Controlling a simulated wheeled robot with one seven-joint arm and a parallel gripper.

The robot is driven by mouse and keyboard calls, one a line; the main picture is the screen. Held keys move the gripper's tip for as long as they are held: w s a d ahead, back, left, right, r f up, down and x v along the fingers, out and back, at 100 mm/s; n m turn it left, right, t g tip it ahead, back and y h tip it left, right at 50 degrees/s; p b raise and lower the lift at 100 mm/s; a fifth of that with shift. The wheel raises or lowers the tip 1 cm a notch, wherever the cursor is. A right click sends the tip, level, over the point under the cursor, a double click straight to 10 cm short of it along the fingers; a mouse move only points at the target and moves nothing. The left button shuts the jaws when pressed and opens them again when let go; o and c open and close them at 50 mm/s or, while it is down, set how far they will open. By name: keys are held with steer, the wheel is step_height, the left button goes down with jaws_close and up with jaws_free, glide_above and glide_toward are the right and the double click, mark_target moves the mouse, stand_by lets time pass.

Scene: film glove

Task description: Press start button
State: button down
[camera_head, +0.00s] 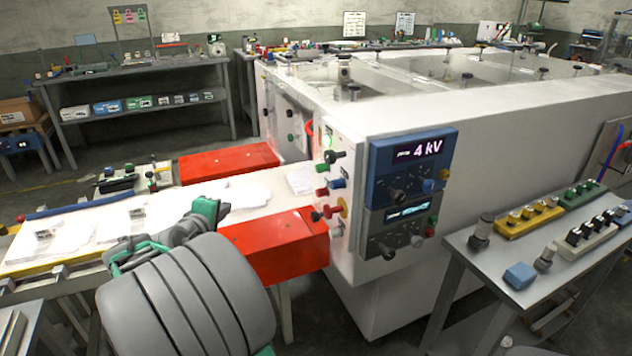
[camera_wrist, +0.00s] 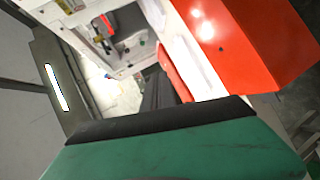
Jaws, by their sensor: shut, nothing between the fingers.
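The white machine (camera_head: 480,130) has a column of buttons and knobs on its narrow left face. A green lit button (camera_head: 327,138) is at the top of that column. Below it are a black knob (camera_head: 334,156), a blue and red control (camera_head: 328,189) and a red and yellow control (camera_head: 336,210). I cannot tell which is the start button; the labels are too small. My gripper (camera_head: 222,209) is shut and empty above the white conveyor, left of these controls and apart from them. In the wrist view, its green and black body fills the bottom.
Two red covers (camera_head: 228,163) (camera_head: 275,245) flank the conveyor (camera_head: 85,232) at the machine's inlet. A blue panel (camera_head: 410,168) on the front reads 4 kV. A grey table (camera_head: 500,270) with small parts stands at the right. A shelf (camera_head: 140,77) stands at the back left.

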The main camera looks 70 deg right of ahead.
mark_target(323, 168)
steer(key=s+d+r+n+g+h+b, duration=0.2)
steer(key=s+d+r+n+g+h, duration=0.1)
steer(key=s+d, duration=0.5)
steer(key=d+r+n+h, duration=0.1)
steer(key=d+n+h, duration=0.1)
steer(key=h, duration=0.1)
steer(key=shift+s+d+g+h+b, duration=0.2)
steer(key=shift+g+h+b, duration=0.1)
steer(key=shift+h+b, duration=0.1)
steer(key=s+d+p, duration=0.3)
steer(key=s+d, duration=0.3)
steer(key=shift+s+d, duration=0.15)
steer(key=shift+s, duration=0.05)
stand_by(1.2)
steer(key=shift+s+d+p, duration=0.2)
steer(key=shift+p, duration=0.1)
